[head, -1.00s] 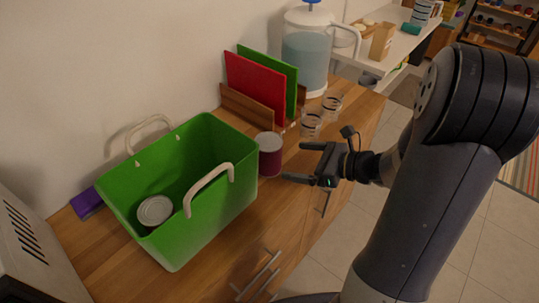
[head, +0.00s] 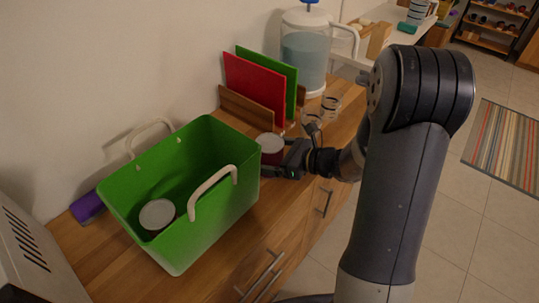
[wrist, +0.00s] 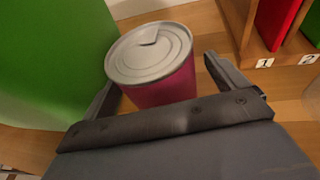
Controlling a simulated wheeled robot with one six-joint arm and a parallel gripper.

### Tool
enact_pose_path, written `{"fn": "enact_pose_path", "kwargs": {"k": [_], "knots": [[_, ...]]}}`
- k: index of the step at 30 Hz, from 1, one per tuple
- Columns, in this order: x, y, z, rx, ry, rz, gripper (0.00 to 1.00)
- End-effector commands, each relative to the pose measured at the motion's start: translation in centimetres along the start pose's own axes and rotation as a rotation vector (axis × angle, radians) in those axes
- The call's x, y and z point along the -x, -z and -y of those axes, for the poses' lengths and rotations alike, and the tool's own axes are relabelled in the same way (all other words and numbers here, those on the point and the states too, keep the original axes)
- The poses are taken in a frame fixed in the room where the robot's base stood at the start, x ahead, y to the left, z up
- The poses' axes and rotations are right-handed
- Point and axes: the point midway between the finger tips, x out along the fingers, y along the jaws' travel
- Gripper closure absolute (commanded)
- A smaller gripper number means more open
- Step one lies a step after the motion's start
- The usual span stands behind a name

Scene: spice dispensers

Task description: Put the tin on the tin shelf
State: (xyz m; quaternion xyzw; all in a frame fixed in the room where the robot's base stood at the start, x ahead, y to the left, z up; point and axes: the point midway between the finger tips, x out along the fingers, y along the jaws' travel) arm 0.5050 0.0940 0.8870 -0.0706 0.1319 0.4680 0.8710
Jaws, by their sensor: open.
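A dark red tin (head: 272,158) with a grey lid stands upright on the wooden counter, just right of the green basket. In the wrist view the tin (wrist: 160,80) stands between my two fingers. My gripper (head: 284,162) is open around the tin, with a finger on each side. Gaps to the tin are small; contact cannot be told. A second tin (head: 157,214), with a grey lid, is inside the green basket (head: 225,207). No shelf is clearly marked as the tin shelf; a wooden shelf unit (head: 487,40) with small items stands far back right.
The basket wall (wrist: 45,55) is close to my left finger. A wooden rack (head: 246,108) holds red and green boards behind the tin. Glass jars (head: 330,103) and a water dispenser (head: 304,50) stand beyond. The counter front (head: 245,235) is bare.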

Motion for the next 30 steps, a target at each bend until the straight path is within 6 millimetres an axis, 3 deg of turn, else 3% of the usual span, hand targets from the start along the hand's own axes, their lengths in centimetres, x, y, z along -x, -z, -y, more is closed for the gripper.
{"fn": "enact_pose_path", "kwargs": {"k": [3, 11, 30], "knots": [[-0.90, -0.01, -0.05, 0.000, -0.001, 0.000, 0.07], [-1.00, 0.02, -0.01, 0.000, 0.001, 0.000, 0.09], [-0.97, 0.01, -0.01, 0.000, 0.001, 0.000, 0.61]]}}
